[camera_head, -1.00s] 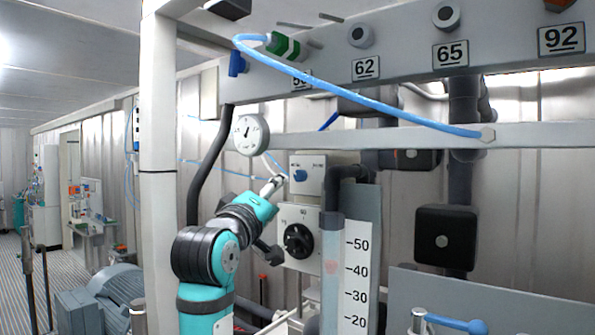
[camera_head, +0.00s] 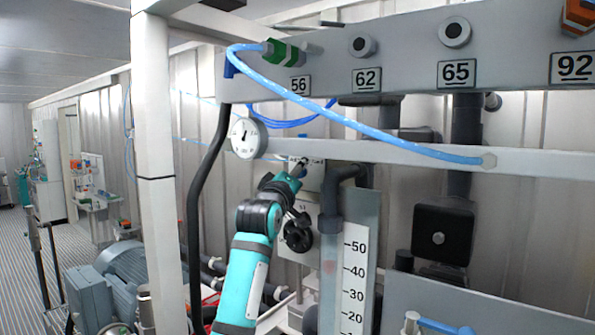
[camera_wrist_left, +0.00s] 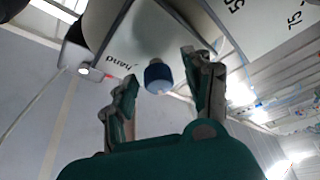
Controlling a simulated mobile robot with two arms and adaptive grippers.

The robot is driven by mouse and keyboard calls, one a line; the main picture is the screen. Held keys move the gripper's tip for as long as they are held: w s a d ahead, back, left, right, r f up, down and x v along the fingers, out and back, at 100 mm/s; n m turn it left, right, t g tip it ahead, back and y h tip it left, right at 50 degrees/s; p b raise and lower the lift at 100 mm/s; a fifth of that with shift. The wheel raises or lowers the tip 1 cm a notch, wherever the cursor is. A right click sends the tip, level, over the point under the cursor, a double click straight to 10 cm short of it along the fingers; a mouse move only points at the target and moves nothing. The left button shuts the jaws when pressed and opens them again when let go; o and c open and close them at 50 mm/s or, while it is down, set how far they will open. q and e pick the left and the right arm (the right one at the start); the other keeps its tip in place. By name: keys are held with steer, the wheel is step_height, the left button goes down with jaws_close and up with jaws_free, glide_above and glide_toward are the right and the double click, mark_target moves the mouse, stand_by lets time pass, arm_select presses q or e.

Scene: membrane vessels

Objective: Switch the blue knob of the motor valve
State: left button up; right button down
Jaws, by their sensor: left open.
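My left gripper (camera_head: 301,164) reaches up to the front of the box and covers most of the knob in the head view. In the left wrist view the open left gripper (camera_wrist_left: 160,66) has one finger on each side of the knob, with a visible gap on the left. Whether either finger touches it, I cannot tell. My right gripper is not in view.
A black round knob (camera_head: 298,234) sits below the box, close to my left arm. A pressure gauge (camera_head: 246,138) is just left. A blue hose (camera_head: 345,120) arcs over the rail (camera_head: 400,150). A clear tube and scale (camera_head: 354,270) stand close on the right.

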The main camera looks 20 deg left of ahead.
arm_select(q)
steer(key=shift+s+r, duration=0.1)
steer(key=c, duration=0.6)
jaws_close()
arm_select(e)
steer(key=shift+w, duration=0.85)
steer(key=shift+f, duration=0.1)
arm_select(q)
steer(key=shift+a+m+t+h+b, duration=0.1)
steer(key=shift+m+t+h+b, duration=0.2)
steer(key=shift+m+b, duration=0.7)
steer(key=shift+r+m+g+h+p, duration=0.1)
steer(key=shift+m+g+h+p, duration=0.3)
steer(key=shift+m+h, duration=2.4)
steer(key=shift+f+m+g+h+p, duration=0.1)
steer(key=shift+m+g+h+p, duration=0.35)
steer(key=shift+m, duration=4.35)
steer(key=shift+r+m+g+h+p, duration=0.15)
steer(key=shift+m+g+h, duration=0.3)
steer(key=shift+m+h, duration=2.5)
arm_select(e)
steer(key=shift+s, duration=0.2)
arm_select(q)
steer(key=shift+m+y, duration=0.8)
steer(key=shift+m, duration=0.35)
